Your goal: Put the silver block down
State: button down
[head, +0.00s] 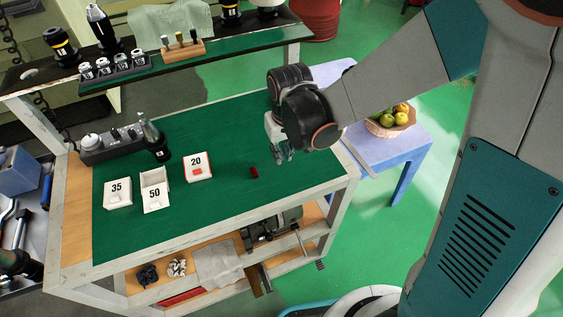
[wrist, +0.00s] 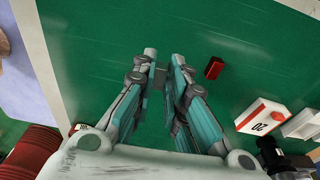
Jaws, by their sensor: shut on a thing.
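My gripper (head: 280,153) hangs over the right part of the green cart top (head: 225,125), pointing down. In the wrist view its two fingers (wrist: 163,62) are closed around a small grey piece, the silver block (wrist: 160,78), between the pads. Only a little of the block shows there. In the head view I cannot make it out at the fingers. I cannot tell from these frames how far the block is above the cart top.
A dark red block (head: 254,172) lies near the gripper. White boxes marked 20 (head: 198,174), 50 (head: 155,197) and 35 (head: 117,200) stand to the left. A grey tool holder (head: 100,148) stands at the back left. Green surface around the red block is clear.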

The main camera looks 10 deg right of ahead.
aim_at(282, 168)
jog(key=shift+f+b, duration=1.5)
jog(key=shift+f, duration=0.65)
jog(key=shift+f, duration=0.2)
jog(key=c, duration=1.6)
grip_release()
jog(key=shift+r, duration=0.1)
jog(key=shift+r, duration=0.1)
notch_tip(282, 168, up, 12)
jog(key=s+p, duration=0.1)
jog(key=p, duration=0.8)
jog(key=shift+s+d, duration=0.25)
jog(key=shift+s, duration=0.15)
